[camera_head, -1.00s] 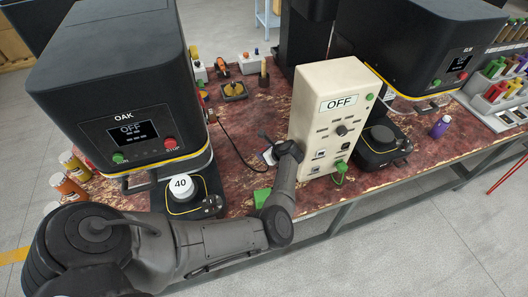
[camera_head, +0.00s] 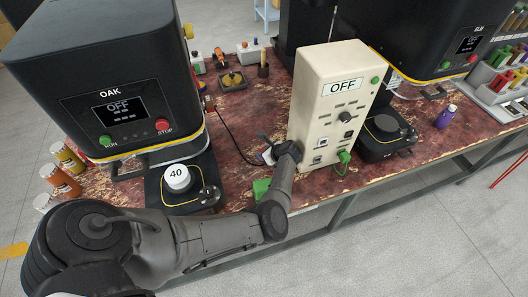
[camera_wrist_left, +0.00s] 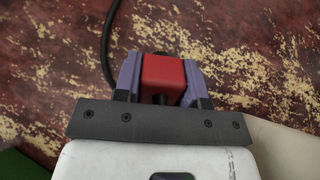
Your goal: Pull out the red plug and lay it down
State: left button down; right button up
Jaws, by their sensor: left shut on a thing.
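In the left wrist view the red plug (camera_wrist_left: 163,77) is a red block between the two purple-grey fingers of my left gripper (camera_wrist_left: 160,82), which are shut on it. A black cable (camera_wrist_left: 106,40) runs away to the upper left there. In the head view my left gripper (camera_head: 266,148) is beside the left side of the cream control box (camera_head: 312,112), over the bench; the plug cannot be made out there. No socket shows around the plug in the wrist view. How high it is above the bench I cannot tell. My right gripper is not in view.
The worn red bench (camera_head: 235,125) has bare surface left of the box. A green block (camera_head: 261,188) lies near the front edge. A green plug (camera_head: 345,157) is in the box's front. The OAK machine (camera_head: 120,80) stands left, with a white jar (camera_head: 177,178) on its base.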

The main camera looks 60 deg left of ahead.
pick_arm(q)
jog(key=c, duration=0.6)
grip_release()
